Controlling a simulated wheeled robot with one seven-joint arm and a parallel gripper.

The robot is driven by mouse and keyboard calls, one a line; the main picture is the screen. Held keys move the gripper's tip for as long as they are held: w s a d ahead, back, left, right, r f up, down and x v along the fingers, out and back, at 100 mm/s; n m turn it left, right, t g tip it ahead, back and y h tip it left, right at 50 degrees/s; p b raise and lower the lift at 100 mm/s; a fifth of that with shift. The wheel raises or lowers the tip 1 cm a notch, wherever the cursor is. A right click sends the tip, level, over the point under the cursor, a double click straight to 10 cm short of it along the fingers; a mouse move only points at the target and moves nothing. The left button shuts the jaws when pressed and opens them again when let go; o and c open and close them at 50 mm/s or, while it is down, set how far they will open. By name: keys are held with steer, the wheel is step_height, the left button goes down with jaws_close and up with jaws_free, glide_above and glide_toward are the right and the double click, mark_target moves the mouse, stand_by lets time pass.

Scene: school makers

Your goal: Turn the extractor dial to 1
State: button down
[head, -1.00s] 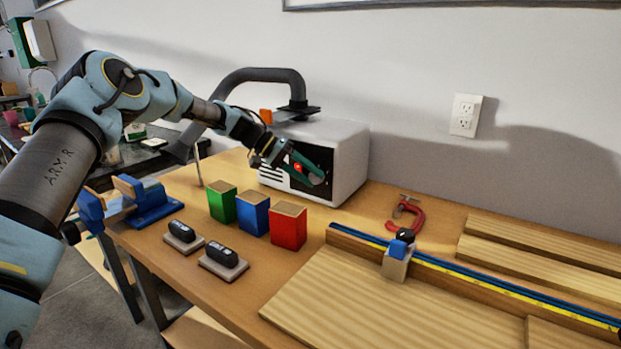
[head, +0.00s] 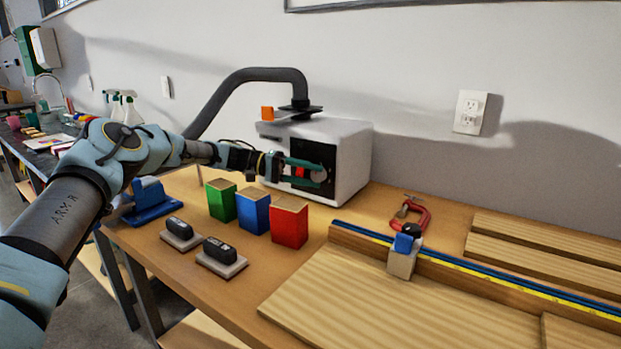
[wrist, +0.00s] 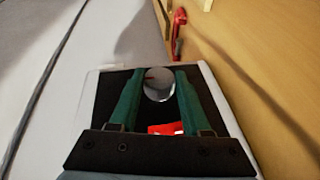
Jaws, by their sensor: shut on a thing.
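The extractor is a white box (head: 345,150) with a black front panel, standing on the bench against the wall. Its dial is a grey round knob (wrist: 159,87) on that panel, with a small reddish mark near its upper left edge in the wrist view. My gripper (head: 321,174) reaches in from the left, its green fingers level, one above the other. In the wrist view my gripper (wrist: 159,76) has a finger on each side of the dial, shut on it. A red switch (wrist: 165,128) sits between the fingers, beside the dial. No dial numbers are readable.
A dark hose (head: 250,75) arches from the extractor's top. Green (head: 221,203), blue (head: 254,213) and red (head: 289,225) blocks stand in front of it. A red clamp (head: 412,215) and a wooden fence (head: 480,277) lie to the right.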

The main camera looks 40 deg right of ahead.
steer(key=shift+c, duration=1.8)
jaws_free()
steer(key=b+v, duration=0.2)
steer(key=v, duration=0.8)
steer(key=shift+w+a, duration=0.25)
steer(key=shift+w, duration=0.05)
